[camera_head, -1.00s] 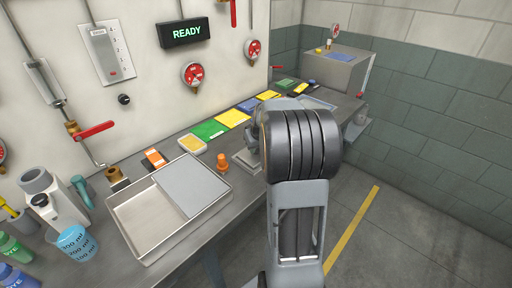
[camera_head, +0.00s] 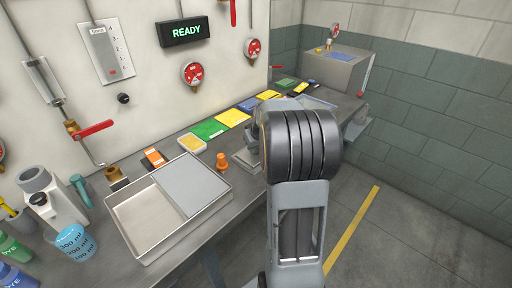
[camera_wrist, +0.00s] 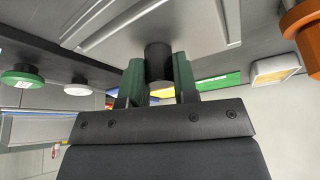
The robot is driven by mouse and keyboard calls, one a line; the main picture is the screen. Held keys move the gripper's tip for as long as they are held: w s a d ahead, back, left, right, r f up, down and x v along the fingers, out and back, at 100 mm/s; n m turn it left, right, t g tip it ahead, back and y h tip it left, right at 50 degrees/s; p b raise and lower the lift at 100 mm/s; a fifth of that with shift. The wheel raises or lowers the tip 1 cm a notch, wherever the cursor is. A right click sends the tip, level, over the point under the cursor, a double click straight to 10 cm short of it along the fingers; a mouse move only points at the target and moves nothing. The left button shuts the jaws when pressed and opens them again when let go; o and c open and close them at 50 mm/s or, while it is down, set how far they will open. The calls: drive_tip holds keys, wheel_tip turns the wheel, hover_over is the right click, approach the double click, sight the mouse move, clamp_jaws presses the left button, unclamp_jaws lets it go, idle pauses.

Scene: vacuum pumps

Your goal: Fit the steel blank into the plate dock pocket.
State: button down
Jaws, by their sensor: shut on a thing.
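In the wrist view my gripper (camera_wrist: 158,82) is shut on a short dark cylinder (camera_wrist: 158,62) that looks like a knob, with one green-faced finger on each side. A flat light-grey metal plate (camera_wrist: 135,25) with raised straight edges lies just beyond the cylinder. I cannot tell whether this plate is the steel blank, the plate dock, or one lying in the other. In the head view a pale grey block-like piece (camera_head: 243,160) on the bench shows partly beside my arm. My arm hides my gripper and what it holds there.
A shallow metal tray (camera_head: 140,215) with a grey panel over part of it stands left on the bench. An orange cone-like piece (camera_head: 222,162) and a yellow-topped box (camera_head: 192,143) stand close to the arm. Flat coloured cards (camera_head: 209,128) lie along the wall. A blue beaker (camera_head: 76,243) is front left.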

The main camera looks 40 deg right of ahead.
drive_tip(key=c, duration=0.8)
unclamp_jaws()
drive_tip(key=v, duration=1.3)
drive_tip(key=shift+s+r, duration=0.15)
drive_tip(key=shift+r, duration=0.2)
drive_tip(key=s+a+f+n+p, duration=0.1)
drive_tip(key=s+a+f, duration=0.1)
drive_tip(key=s+a, duration=0.2)
drive_tip(key=s+a+f+p, duration=0.1)
drive_tip(key=s+a, duration=0.3)
drive_tip(key=a, duration=0.7)
drive_tip(key=s+a+f+n+y, duration=0.1)
drive_tip(key=s+a+f, duration=0.2)
drive_tip(key=a, duration=0.4)
drive_tip(key=shift+s+a+n+g+p, duration=0.3)
drive_tip(key=shift+s+a+g+p, duration=0.1)
drive_tip(key=shift+s, duration=0.4)
